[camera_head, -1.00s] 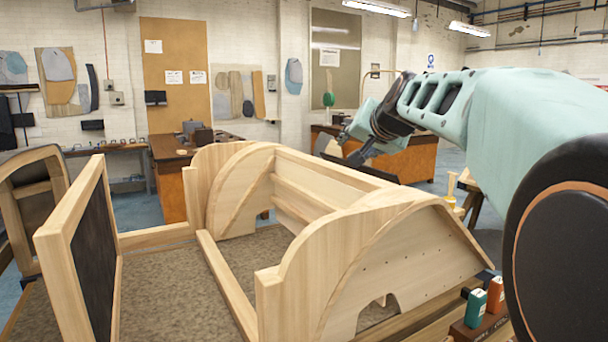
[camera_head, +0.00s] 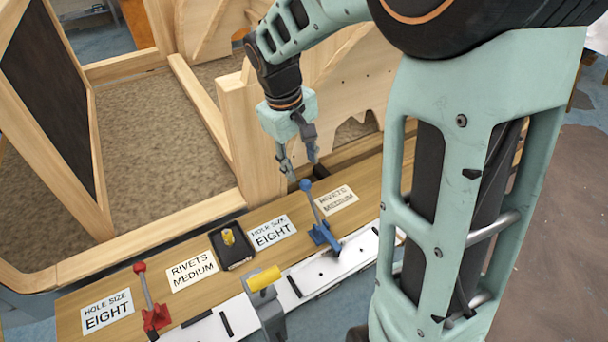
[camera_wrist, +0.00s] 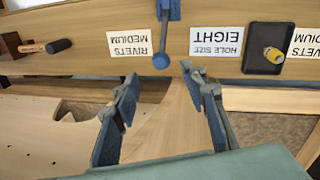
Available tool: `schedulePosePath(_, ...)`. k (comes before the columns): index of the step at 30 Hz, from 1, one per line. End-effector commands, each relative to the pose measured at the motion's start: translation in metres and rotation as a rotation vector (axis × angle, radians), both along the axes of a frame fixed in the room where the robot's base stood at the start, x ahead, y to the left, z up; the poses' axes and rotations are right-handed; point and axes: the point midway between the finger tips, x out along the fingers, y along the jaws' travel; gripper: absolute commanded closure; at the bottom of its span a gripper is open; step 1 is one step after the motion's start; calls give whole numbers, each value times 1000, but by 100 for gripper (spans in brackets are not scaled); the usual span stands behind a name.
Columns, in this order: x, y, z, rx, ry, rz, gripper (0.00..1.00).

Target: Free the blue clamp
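The blue clamp (camera_head: 321,232) stands on the white strip at the front of the wooden bench, its lever upright and leaning left with a round knob on top. In the wrist view the blue clamp (camera_wrist: 162,60) is at the top centre, knob towards me. My gripper (camera_head: 302,172) is open and empty, pointing down just behind the clamp's knob in the head view. In the wrist view my gripper (camera_wrist: 158,82) has its two fingers spread apart, the knob showing between and beyond the tips. I cannot see the fingers touching it.
A red clamp (camera_head: 152,302) stands farther left on the bench. A black tray (camera_head: 231,245) holds a yellow piece. The wooden frame (camera_head: 236,140) rises close behind my gripper. Printed labels (camera_head: 272,232) lie flat.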

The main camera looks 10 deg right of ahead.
Motion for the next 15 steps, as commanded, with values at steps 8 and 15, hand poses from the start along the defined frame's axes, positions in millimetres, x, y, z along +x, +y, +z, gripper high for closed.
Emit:
schedulePosePath(8,3,-9,-55,1,6,-3,60)
schedulePosePath(15,7,-14,-85,2,2,-2,60)
